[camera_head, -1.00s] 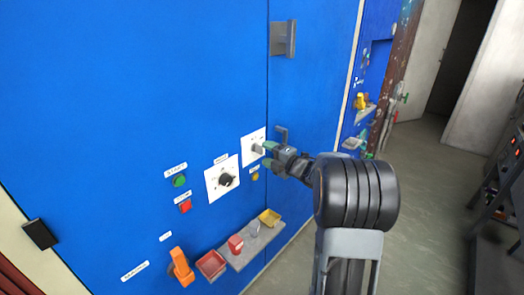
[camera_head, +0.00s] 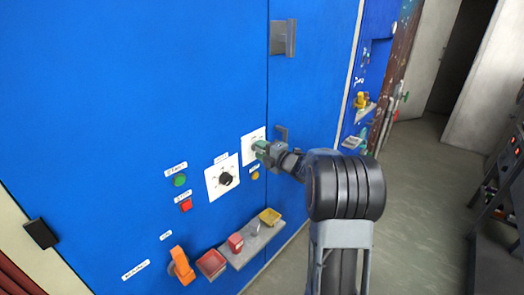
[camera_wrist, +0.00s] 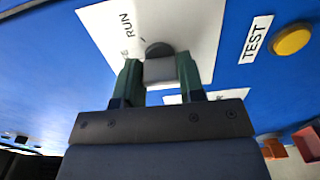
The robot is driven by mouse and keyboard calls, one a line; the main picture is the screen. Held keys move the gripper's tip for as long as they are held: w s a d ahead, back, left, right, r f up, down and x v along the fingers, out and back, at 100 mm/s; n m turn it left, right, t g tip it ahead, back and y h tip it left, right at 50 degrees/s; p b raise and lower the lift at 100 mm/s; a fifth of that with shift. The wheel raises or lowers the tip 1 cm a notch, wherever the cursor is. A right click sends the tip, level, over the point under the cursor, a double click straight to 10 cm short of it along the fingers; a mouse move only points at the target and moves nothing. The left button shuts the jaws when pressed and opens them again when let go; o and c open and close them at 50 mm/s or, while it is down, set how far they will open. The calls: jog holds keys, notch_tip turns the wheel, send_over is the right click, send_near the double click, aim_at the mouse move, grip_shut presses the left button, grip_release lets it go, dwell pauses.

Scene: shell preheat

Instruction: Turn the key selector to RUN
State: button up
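The key selector (camera_wrist: 160,70) has a grey grip on a round dark base, on a white plate (camera_wrist: 205,25) marked RUN. In the head view its plate (camera_head: 249,141) is on the blue panel, and the selector is mostly hidden by my gripper (camera_head: 262,150). In the wrist view the green fingers of my gripper (camera_wrist: 159,77) lie against both sides of the grip with no clear gap. I cannot tell which mark the selector points at.
A yellow button (camera_wrist: 292,40) labelled TEST is beside the plate. A black dial (camera_head: 226,179), a green button (camera_head: 180,180), a red button (camera_head: 186,205) and an orange handle (camera_head: 181,265) are to the left. A shelf (camera_head: 257,240) with small bins juts out below.

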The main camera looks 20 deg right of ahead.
jog(key=c, duration=0.4)
jog(key=shift+o, duration=0.2)
jog(key=m+p, duration=0.2)
jog(key=m, duration=0.4)
jog(key=shift+r+p, duration=0.1)
jog(key=shift+p, duration=0.2)
jog(key=shift+m+p, duration=1.45)
jog(key=shift+m, duration=1.45)
jog(key=o, duration=0.9)
jog(key=shift+o, duration=0.2)
